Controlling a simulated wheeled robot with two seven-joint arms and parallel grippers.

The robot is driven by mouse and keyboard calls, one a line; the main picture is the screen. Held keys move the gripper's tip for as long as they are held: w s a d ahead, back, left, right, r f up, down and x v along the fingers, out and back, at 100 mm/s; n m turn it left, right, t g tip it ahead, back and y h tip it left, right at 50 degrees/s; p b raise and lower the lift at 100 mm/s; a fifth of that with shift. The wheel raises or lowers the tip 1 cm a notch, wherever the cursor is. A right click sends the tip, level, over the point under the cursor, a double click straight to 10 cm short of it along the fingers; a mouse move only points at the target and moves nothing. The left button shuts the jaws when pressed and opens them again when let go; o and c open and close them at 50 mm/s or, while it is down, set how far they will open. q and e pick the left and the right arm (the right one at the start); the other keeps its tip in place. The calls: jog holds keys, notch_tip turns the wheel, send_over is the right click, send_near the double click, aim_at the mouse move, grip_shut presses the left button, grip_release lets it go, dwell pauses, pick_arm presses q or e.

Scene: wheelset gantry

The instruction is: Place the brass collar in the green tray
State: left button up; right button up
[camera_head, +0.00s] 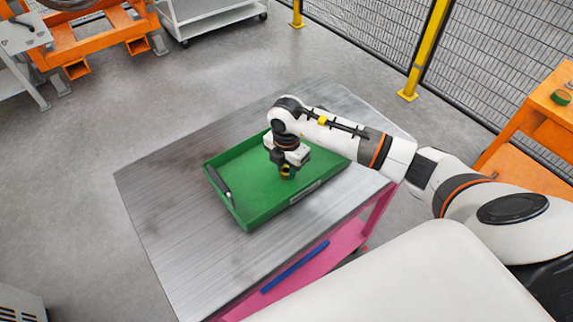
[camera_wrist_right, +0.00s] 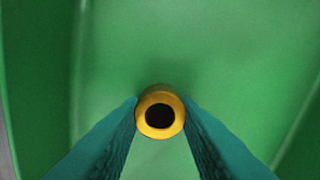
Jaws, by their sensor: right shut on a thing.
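The brass collar (camera_wrist_right: 144,122) is a yellow ring with a dark hole, between the two teal fingertips of my right gripper (camera_wrist_right: 160,120) in the right wrist view. My right gripper (camera_head: 287,173) is shut on it. In the head view the collar shows as a small yellow spot under the gripper. The green tray (camera_head: 248,213) lies on the metal table top, and my right gripper is over its inside. Green tray floor (camera_wrist_right: 200,50) fills most of the right wrist view behind the collar. I cannot tell whether the collar touches the floor. My left gripper is out of view.
A dark rod-like thing (camera_head: 218,181) is at the tray's left side. The metal table top (camera_head: 165,200) is bare around the tray. An orange bench (camera_head: 545,115) with a small green item (camera_head: 561,97) stands at right. A wire fence (camera_head: 490,70) runs behind.

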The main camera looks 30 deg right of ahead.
aim_at(286, 170)
jog(key=shift+f, duration=0.15)
jog(key=o, duration=1)
jog(key=shift+r, duration=0.65)
notch_tip(286, 170, up, 11)
jog(key=b, duration=0.2)
jog(key=shift+r+b, duration=0.1)
jog(key=shift+b, duration=0.3)
